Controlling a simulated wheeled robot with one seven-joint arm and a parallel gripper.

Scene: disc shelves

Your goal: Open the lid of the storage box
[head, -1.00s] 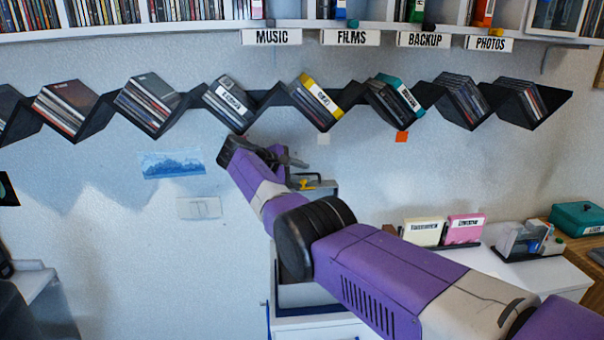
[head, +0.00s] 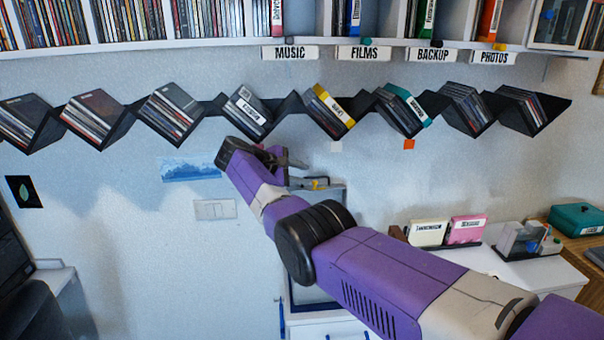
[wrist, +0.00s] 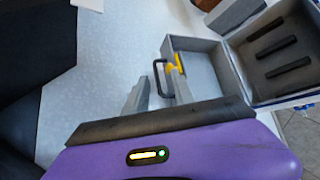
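The grey storage box shows in the wrist view, its lid (wrist: 207,46) swung open from the base (wrist: 246,42). The base has dark bars inside. The lid carries a black handle (wrist: 158,80) and a yellow latch (wrist: 176,66). In the head view the lid (head: 336,192) stands up behind my arm, with the latch (head: 318,183) near its top edge. My arm hides much of the box. My gripper (head: 297,172) is at the lid's top edge. In the wrist view my gripper (wrist: 160,80) has its fingers apart, with the handle showing between them; I cannot tell whether they touch it.
A zigzag shelf (head: 290,105) with disc cases runs along the wall above my gripper. A white cabinet (head: 522,272) at right bears a cream case (head: 428,233), a pink case (head: 467,230) and a clear holder (head: 522,240). A teal box (head: 577,218) stands farther right.

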